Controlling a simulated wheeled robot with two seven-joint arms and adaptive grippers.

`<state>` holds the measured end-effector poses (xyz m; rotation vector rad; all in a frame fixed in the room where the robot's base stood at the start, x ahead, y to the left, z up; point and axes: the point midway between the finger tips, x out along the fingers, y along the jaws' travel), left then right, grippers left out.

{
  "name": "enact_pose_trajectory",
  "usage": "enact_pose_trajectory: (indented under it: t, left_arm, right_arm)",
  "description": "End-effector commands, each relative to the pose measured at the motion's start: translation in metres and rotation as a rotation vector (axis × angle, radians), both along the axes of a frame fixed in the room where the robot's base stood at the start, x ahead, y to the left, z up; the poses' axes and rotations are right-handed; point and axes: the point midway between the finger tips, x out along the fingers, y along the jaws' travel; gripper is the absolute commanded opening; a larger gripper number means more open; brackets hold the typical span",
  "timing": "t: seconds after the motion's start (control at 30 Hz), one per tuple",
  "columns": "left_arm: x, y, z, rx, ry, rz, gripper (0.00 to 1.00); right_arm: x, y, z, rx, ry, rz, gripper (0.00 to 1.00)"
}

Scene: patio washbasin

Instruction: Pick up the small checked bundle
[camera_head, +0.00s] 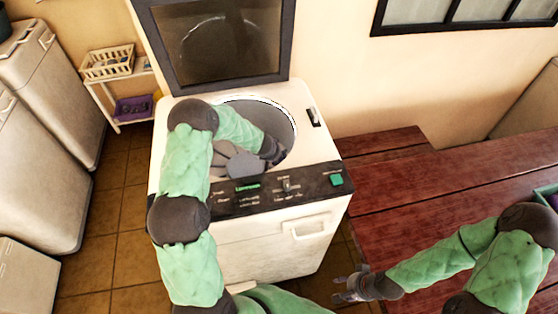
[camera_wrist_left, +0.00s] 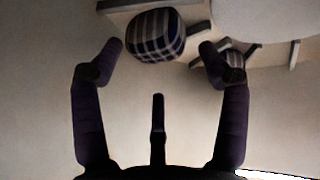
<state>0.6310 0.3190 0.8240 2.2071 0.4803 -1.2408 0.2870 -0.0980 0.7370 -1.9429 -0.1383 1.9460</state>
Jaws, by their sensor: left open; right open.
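A dark blue and white checked bundle (camera_wrist_left: 154,34) shows at the top of the left wrist view, just beyond and between the fingertips of my left gripper (camera_wrist_left: 160,56). In the head view my left arm reaches into the open washing machine drum (camera_head: 291,127), and no bundle shows there. My right gripper (camera_head: 345,287) is open and empty beside the red wooden table.
The washing machine (camera_head: 260,242) has its lid (camera_head: 220,45) raised. The red table (camera_head: 440,190) stands at the right. A small rack (camera_head: 108,94) with baskets and white cabinets (camera_head: 40,150) stand at the left.

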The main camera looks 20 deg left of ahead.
Motion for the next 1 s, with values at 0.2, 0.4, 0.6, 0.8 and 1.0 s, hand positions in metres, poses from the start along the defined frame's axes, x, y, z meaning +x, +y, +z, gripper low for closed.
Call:
enact_pose_trajectory:
  t: [0.2,0.4,0.6,0.8,1.0]
  left_arm:
    - [0.008,-0.001,-0.017,0.0,0.0,0.0,0.75]
    - [0.021,-0.002,-0.041,-0.001,0.001,0.001,0.75]
    - [0.027,-0.001,-0.048,0.001,-0.001,0.0,0.75]
    - [0.027,-0.001,-0.047,0.001,-0.001,0.0,0.69]
    - [0.027,-0.001,-0.048,0.0,0.0,0.0,0.18]
  right_arm:
    - [0.0,0.0,-0.009,0.0,0.0,0.0,0.49]
    - [0.0,0.0,-0.02,0.0,0.0,0.0,0.49]
    - [0.0,0.0,-0.021,0.0,0.0,0.0,0.49]
    - [0.0,0.0,-0.021,0.0,0.0,0.0,0.49]
    - [0.0,0.0,-0.021,0.0,0.0,0.0,0.49]
